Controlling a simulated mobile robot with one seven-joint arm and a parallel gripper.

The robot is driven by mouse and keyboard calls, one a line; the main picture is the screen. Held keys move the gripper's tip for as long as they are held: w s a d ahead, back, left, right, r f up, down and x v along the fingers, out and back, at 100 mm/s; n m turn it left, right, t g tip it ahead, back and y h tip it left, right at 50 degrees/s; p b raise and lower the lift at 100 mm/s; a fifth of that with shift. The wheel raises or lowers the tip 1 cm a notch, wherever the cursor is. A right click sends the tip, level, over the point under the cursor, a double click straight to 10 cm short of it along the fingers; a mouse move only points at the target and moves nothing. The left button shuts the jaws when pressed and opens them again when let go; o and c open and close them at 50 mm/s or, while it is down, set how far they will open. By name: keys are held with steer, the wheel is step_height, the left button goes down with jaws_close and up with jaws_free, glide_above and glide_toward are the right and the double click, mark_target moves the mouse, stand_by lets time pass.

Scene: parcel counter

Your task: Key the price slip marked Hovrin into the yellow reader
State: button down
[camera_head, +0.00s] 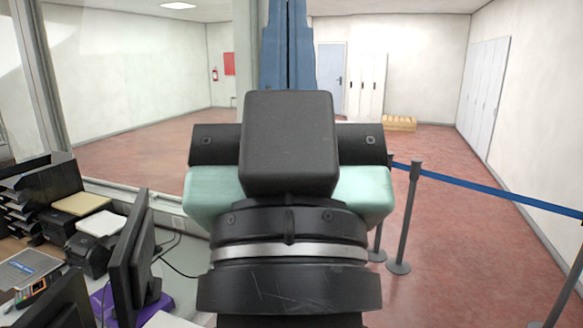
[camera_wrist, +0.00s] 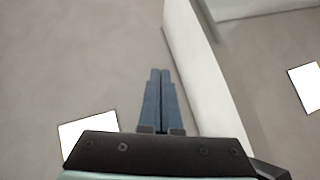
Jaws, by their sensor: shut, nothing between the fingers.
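My gripper (camera_head: 288,40) rises in the middle of the head view, its two blue fingers pointing up and pressed together. It also shows in the wrist view (camera_wrist: 160,75), shut with nothing between the fingers. A small dark handheld device with yellow-orange edges (camera_head: 31,293) lies on the counter at the lower left of the head view, far from my gripper; I cannot tell whether it is the yellow reader. No slip marked Hovrin can be made out. My arm hides the middle of the scene.
Dark monitors (camera_head: 128,255), a printer (camera_head: 88,253) and black letter trays (camera_head: 22,198) crowd the counter at left. A barrier post (camera_head: 405,220) with a blue belt stands at right. Open red floor lies beyond. The wrist view shows pale surfaces and white panels (camera_wrist: 88,134), apparently ceiling lights.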

steer(key=shift+s+d+r+t, duration=0.15)
steer(key=shift+s+r+t, duration=0.15)
steer(key=shift+s+r, duration=0.35)
steer(key=shift+f, duration=0.15)
stand_by(0.5)
